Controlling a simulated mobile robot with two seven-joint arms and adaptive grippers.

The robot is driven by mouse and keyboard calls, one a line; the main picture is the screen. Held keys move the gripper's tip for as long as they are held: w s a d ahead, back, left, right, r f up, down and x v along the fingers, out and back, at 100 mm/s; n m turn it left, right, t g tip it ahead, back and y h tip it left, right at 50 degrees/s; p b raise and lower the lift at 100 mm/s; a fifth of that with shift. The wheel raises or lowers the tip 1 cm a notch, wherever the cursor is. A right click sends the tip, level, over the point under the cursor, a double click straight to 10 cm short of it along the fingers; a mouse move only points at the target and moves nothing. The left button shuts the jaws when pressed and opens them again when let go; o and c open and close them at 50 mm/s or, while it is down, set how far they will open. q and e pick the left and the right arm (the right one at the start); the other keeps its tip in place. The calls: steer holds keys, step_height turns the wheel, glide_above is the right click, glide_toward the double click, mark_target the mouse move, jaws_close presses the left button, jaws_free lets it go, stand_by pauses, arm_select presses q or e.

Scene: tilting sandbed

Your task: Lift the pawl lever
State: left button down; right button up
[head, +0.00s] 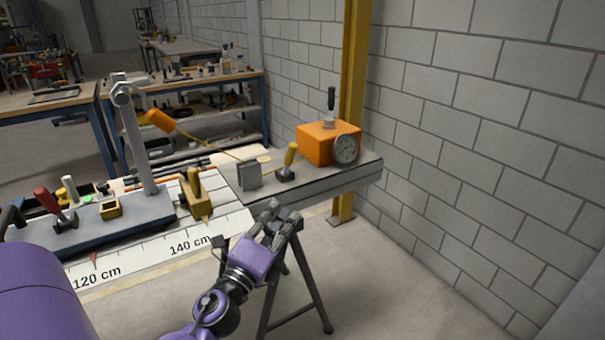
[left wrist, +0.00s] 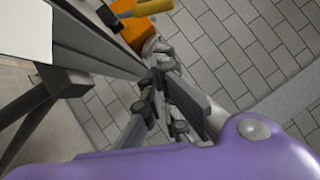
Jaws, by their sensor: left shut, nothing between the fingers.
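Two upright handles could be the pawl lever, and I cannot tell which it is. One is a short yellow-handled lever (head: 291,155) on a small dark base on the grey bench end. The other is a black-handled lever (head: 331,100) on top of an orange box (head: 314,142) with a round toothed or dial-like disc (head: 346,150). My left gripper (head: 284,213) is shut and empty, in front of the bench edge and apart from both levers. In the left wrist view the orange box (left wrist: 134,32) and a yellow handle (left wrist: 152,7) show beyond the fingers. My right gripper is out of view.
A grey upright plate (head: 249,175) stands left of the yellow lever. A long ruler strip (head: 215,230) runs along the front. A grey post (head: 138,140) with an orange-ended rod rises at left. A block wall and yellow column (head: 352,70) stand behind.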

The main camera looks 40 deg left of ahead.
mark_target(288, 160)
arm_select(q)
steer(key=a+p+x, duration=0.2)
steer(key=x, duration=1.1)
steer(key=shift+s+a+r+p, duration=0.2)
steer(key=shift+a+r+p, duration=0.05)
steer(key=shift+r+p, duration=0.1)
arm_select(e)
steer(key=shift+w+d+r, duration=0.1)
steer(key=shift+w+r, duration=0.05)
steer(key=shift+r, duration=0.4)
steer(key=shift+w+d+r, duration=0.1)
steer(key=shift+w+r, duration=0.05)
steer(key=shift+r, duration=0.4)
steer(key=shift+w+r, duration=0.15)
